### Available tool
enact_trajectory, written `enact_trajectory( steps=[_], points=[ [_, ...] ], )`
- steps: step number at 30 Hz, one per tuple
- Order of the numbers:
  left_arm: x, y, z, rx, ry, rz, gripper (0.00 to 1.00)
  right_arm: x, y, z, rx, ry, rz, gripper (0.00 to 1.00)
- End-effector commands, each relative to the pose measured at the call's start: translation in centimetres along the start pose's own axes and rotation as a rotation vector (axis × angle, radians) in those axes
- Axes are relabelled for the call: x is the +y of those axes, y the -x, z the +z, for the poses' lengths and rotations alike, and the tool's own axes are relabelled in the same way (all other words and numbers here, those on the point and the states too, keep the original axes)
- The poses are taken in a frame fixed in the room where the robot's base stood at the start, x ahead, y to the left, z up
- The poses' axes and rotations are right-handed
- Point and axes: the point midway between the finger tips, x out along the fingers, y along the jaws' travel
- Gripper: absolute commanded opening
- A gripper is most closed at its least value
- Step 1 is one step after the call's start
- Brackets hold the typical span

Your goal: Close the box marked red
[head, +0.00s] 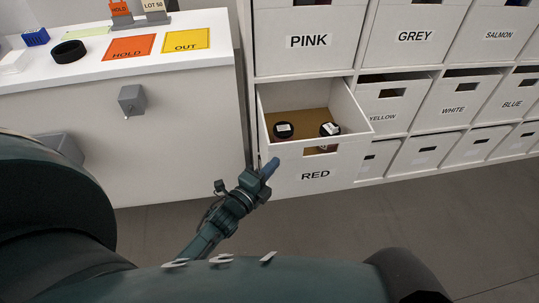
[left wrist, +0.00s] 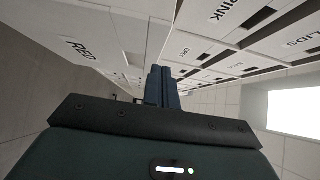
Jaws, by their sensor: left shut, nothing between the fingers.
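The box marked RED (head: 316,161) is pulled out of the shelf unit in the head view, below the PINK box. Inside it lie two black-lidded jars, one at the left (head: 284,130) and one at the right (head: 329,129). My left gripper (head: 270,168) is shut and empty, with its fingertips at the left end of the RED box's front; I cannot tell whether they touch. In the left wrist view the shut fingers (left wrist: 162,88) point toward the shelf, and the RED front (left wrist: 85,50) shows at the upper left. My right gripper is not in view.
Boxes marked PINK (head: 308,41), YELLOW (head: 385,112) and WHITE (head: 453,108) sit in the shelf around it. A white counter (head: 180,65) stands at the left with an orange HOLD mat (head: 130,47) and a yellow OUT mat (head: 186,40). The floor in front is clear.

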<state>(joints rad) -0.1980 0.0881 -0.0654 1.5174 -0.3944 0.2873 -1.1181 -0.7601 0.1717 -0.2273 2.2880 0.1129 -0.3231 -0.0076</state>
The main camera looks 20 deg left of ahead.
Motion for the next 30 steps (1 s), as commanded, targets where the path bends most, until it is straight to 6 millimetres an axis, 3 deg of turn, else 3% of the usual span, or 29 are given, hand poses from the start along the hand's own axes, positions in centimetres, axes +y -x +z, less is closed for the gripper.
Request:
enact_trajectory(
  steps=[7, 24, 30],
  points=[
    [0.0, -2.6, 2.2, 0.001, -0.001, 0.001, 0.00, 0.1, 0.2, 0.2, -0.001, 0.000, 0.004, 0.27],
    [0.1, -3.2, 2.9, 0.000, 0.000, 0.001, 0.00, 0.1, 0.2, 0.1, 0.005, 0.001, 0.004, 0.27],
    [0.1, -4.5, 4.2, 0.000, -0.002, -0.002, 0.00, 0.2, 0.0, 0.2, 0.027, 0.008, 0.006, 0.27]
  ],
)
